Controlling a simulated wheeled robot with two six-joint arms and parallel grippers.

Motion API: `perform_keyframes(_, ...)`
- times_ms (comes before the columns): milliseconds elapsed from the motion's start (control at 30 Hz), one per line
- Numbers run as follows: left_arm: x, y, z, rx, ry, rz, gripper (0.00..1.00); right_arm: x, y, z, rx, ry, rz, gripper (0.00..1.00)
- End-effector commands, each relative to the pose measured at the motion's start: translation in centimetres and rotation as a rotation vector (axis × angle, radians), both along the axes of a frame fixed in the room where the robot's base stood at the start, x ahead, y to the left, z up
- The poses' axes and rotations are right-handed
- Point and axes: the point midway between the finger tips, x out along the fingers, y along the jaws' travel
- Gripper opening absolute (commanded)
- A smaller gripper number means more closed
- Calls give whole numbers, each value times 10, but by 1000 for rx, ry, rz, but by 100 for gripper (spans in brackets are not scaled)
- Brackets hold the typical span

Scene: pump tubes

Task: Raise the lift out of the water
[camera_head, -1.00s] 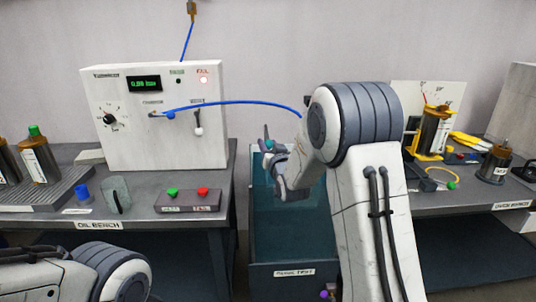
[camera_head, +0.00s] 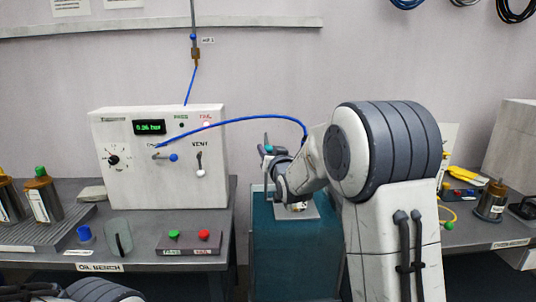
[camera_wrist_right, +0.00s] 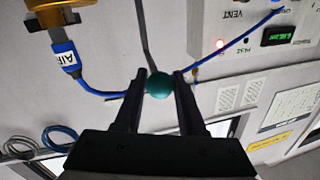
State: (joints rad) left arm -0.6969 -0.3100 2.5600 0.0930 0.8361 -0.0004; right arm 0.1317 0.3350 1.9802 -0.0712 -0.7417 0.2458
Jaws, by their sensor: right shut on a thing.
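The water tank (camera_head: 295,262) stands in the gap between the two benches, teal inside. A pale lift plate (camera_head: 312,213) shows at the top of the tank, partly hidden behind my right arm. My right gripper (camera_head: 268,153) is above the tank. In the right wrist view its fingertips (camera_wrist_right: 159,86) are shut on a teal ball knob (camera_wrist_right: 159,84) at the end of a thin grey rod (camera_wrist_right: 146,35). A brass fitting (camera_wrist_right: 58,14) with a blue hose labelled AIR (camera_wrist_right: 68,62) is beside it. My left gripper is out of view.
The white test panel (camera_head: 160,185), with a green display and lit red lamp, stands on the left bench. A blue hose (camera_head: 250,118) arches from it toward my right arm. The right bench is partly hidden by my arm.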

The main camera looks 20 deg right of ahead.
Motion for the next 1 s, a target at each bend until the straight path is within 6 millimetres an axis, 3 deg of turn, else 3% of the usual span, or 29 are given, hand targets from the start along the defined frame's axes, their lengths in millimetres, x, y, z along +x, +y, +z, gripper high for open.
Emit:
perform_keyframes(33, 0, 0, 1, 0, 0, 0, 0, 0, -1, 9, -1, -16, -1, 0)
perform_keyframes(400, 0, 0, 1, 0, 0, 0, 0, 1, -1, 11, -2, -21, -1, 0)
perform_keyframes(433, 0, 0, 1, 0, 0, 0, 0, 1, -1, 11, -3, -21, -1, 47)
perform_keyframes(500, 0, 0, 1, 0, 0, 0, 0, 0, 0, 10, -3, -18, -1, 68)
perform_keyframes(833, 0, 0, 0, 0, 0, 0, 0, -1, 0, 5, -2, -8, -1, 68)
perform_keyframes(1000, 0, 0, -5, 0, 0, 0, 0, -20, 1, 4, -1, -8, -1, 68)
